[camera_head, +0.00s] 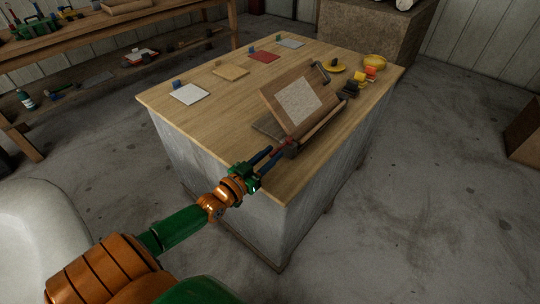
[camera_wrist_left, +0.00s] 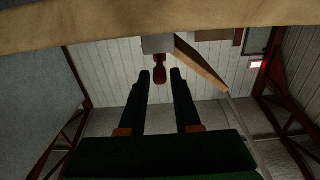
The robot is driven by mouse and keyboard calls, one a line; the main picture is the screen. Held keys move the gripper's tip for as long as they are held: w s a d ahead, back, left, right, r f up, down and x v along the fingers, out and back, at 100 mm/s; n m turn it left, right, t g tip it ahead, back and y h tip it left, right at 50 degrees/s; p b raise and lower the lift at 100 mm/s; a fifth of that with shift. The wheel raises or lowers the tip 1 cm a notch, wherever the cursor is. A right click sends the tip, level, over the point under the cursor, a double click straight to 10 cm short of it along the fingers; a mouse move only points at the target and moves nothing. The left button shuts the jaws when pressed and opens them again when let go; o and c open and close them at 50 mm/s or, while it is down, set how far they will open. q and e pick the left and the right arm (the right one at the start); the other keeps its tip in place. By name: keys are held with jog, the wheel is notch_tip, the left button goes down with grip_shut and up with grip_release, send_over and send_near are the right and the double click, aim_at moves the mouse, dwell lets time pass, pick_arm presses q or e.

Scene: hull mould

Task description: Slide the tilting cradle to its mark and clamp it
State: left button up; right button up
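The tilting cradle (camera_head: 279,119), a wooden frame with a pale grey sheet on its tilted board, stands at the right side of the workbench. A small red handle (camera_head: 289,142), likely the clamp's, sits at the cradle's near end; it also shows in the left wrist view (camera_wrist_left: 159,71). My left gripper (camera_head: 279,151) reaches in from the bench's near edge. Its fingers (camera_wrist_left: 161,74) are apart, with the red handle between or just beyond the tips; contact cannot be told. I cannot make out the cradle's mark. My right gripper is not in view.
The workbench (camera_head: 190,119) holds several coloured squares with small blocks along its far left side. The bench's near left top is clear. Shelving (camera_head: 110,42) stands at back left.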

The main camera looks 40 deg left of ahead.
pick_arm(q)
grip_shut()
dwell(1.2)
